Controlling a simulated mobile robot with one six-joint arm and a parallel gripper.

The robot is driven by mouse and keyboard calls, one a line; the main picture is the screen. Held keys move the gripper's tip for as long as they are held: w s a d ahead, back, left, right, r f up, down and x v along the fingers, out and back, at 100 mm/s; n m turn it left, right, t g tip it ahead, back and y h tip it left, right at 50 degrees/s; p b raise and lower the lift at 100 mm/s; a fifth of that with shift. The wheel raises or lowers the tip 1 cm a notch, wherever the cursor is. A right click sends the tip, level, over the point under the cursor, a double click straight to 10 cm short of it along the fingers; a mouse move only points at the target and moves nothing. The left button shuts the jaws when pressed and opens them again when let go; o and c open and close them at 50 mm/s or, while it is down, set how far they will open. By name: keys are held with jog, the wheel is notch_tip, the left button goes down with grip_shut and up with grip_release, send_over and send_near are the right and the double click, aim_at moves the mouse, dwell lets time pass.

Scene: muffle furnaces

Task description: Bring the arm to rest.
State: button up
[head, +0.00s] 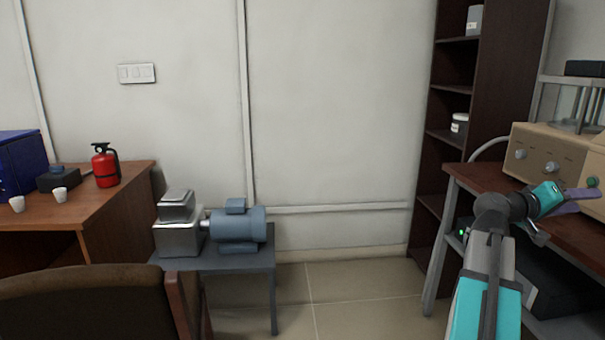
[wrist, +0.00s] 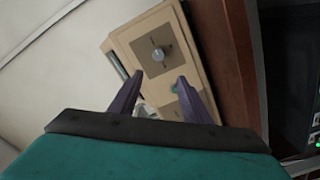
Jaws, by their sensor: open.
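My arm (head: 490,255) reaches up from the bottom right in the head view, with its wrist bent toward the right. My gripper (head: 592,196) is near the right edge, in front of the dark red table and the beige device. In the wrist view my gripper (wrist: 160,82) shows two purple fingers spread apart. Nothing is between them but the view of the beige device (wrist: 165,55) beyond. No object is held.
The beige device (head: 545,155) with knobs stands on the dark red table (head: 475,178) at right. A dark shelf (head: 455,75) stands behind. A low table (head: 225,260) bears a motor (head: 240,225). A fire extinguisher (head: 104,167) stands at left. Open floor (head: 345,285) lies in the middle.

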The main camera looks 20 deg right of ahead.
jog(key=w+a+f+n+t+y+p, duration=0.1)
jog(key=w+a+f+n+t+p, duration=0.15)
jog(key=w+f, duration=0.35)
jog(key=w+a+f+n+t+p, duration=0.1)
jog(key=w+a+f+p, duration=0.2)
jog(key=w, duration=0.4)
jog(key=w+a+f+n+t+y+p, duration=0.1)
jog(key=w+a+f+n+t+p, duration=0.1)
jog(key=w+a+f, duration=0.4)
jog(key=w+a+f+n+y+p, duration=0.2)
jog(key=w+a+f+p, duration=0.1)
jog(key=a+f, duration=0.6)
jog(key=w+a+f+n+y+p, duration=0.2)
jog(key=w+a+f+p, duration=0.1)
jog(key=a+f, duration=0.65)
jog(key=s+a+f+n+g+y+p, duration=0.1)
jog(key=s+a+f+y+p, duration=0.2)
jog(key=a+f, duration=0.5)
jog(key=s+a+f+y+p, duration=0.1)
jog(key=s+a+f+p, duration=0.1)
jog(key=s+a+f, duration=0.5)
jog(key=s+a+f+g+y+p, duration=0.1)
jog(key=s+a+f, duration=0.4)
jog(key=s+a, duration=0.5)
jog(key=s+a+f+g+y+p, duration=0.2)
jog(key=s+a+f+g+y, duration=0.2)
jog(key=s+a, duration=0.6)
jog(key=shift+s+a+f+m+y, duration=0.15)
jog(key=shift+a+f+m+y, duration=0.3)
jog(key=shift+a+y, duration=0.6)
